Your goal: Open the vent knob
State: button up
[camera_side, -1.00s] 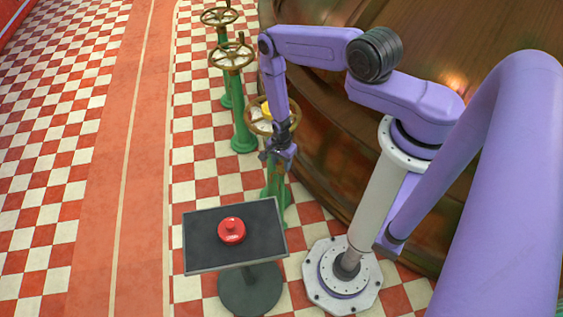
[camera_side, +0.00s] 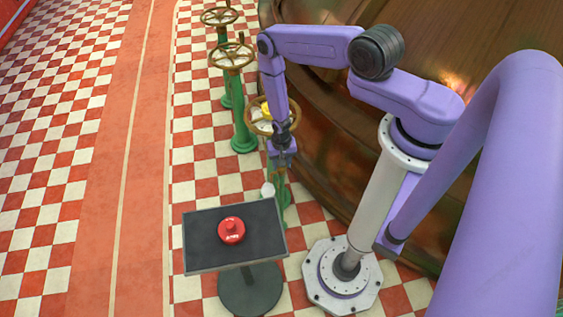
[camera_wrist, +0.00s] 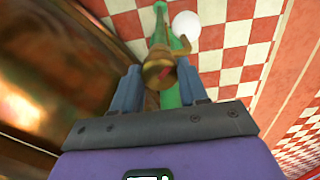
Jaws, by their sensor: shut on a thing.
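My gripper (camera_side: 283,160) points down over the low green pipe (camera_side: 284,197) beside the copper kettle. In the wrist view its two fingers (camera_wrist: 159,82) are closed on either side of the brass-brown vent knob (camera_wrist: 158,66), which sits on the green pipe (camera_wrist: 160,28). The knob is mostly hidden in the side view. A white round shape (camera_side: 268,189) is beside the pipe, just below the gripper. It also shows in the wrist view (camera_wrist: 186,25). I cannot tell whether it is a solid ball or a puff of steam.
Several brass handwheels on green posts stand behind, the nearest wheel (camera_side: 256,125) partly covered by my arm. The copper kettle (camera_side: 325,130) curves along the right. A dark stand (camera_side: 200,250) with a red button (camera_side: 232,229) is in front. The checkered floor at left is clear.

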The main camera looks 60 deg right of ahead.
jog(key=n, duration=0.4)
jog(key=shift+n, duration=0.4)
jog(key=n, duration=0.4)
jog(key=shift+n, duration=0.3)
jog(key=o, duration=1.1)
jog(key=shift+c, duration=0.2)
jog(key=shift+r, duration=0.1)
notch_tip(320, 180, up, 17)
jog(key=shift+r, duration=0.15)
jog(key=shift+w, duration=0.1)
